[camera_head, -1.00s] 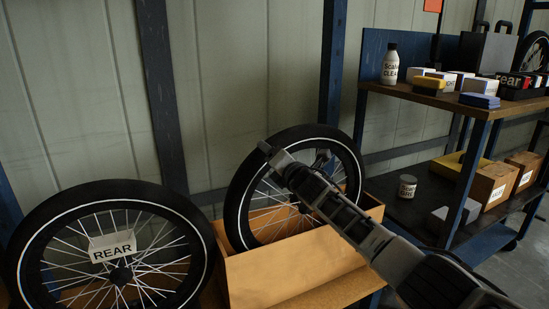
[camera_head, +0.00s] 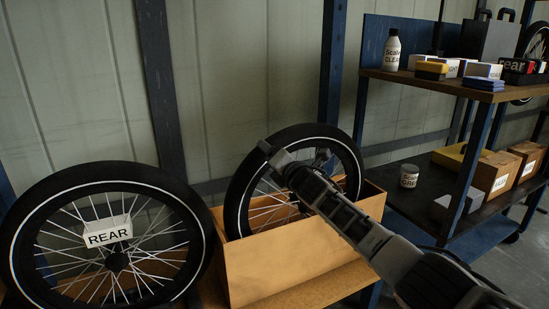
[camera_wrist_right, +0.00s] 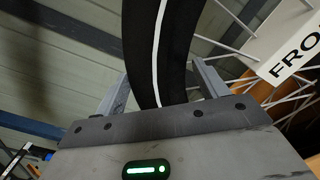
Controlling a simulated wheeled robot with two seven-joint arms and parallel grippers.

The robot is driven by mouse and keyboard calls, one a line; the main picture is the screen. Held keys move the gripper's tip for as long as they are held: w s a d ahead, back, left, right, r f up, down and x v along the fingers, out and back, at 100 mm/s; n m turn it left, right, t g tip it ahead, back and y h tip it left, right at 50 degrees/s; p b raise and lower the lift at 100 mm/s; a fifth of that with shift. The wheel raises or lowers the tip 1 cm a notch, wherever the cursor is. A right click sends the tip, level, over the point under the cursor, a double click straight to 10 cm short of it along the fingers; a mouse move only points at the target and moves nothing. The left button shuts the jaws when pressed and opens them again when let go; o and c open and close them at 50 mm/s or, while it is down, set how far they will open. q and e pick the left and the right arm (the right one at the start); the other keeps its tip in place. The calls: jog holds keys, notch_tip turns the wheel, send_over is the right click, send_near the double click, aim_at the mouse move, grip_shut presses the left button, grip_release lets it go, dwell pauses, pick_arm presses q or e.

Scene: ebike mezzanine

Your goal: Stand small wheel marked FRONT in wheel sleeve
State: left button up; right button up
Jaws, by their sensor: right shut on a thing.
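The small wheel (camera_head: 236,208), a black tyre with a white line, stands upright with its lower part hidden inside the open cardboard wheel sleeve (camera_head: 290,262). Whether it touches the sleeve's bottom is hidden. My right gripper (camera_head: 268,150) is shut on the tyre near its upper left in the head view. The right wrist view shows the tyre (camera_wrist_right: 160,50) between the fingers of the gripper (camera_wrist_right: 158,90), and a white tag (camera_wrist_right: 285,50) reading "FRO", cut off by the picture edge. My left gripper is not in view.
Another wheel (camera_head: 22,245), tagged REAR, stands left of the sleeve, close to it. A blue-framed shelf (camera_head: 430,88) at the right holds a bottle (camera_head: 391,52), small boxes and a dark case. A jar (camera_head: 409,176) and cartons (camera_head: 493,176) are on its lower board.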

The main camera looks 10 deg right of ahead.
jog(key=shift+a+r, duration=0.2)
jog(key=shift+r, duration=0.45)
jog(key=o, duration=1.7)
jog(key=shift+o, duration=0.2)
jog(key=shift+f, duration=0.2)
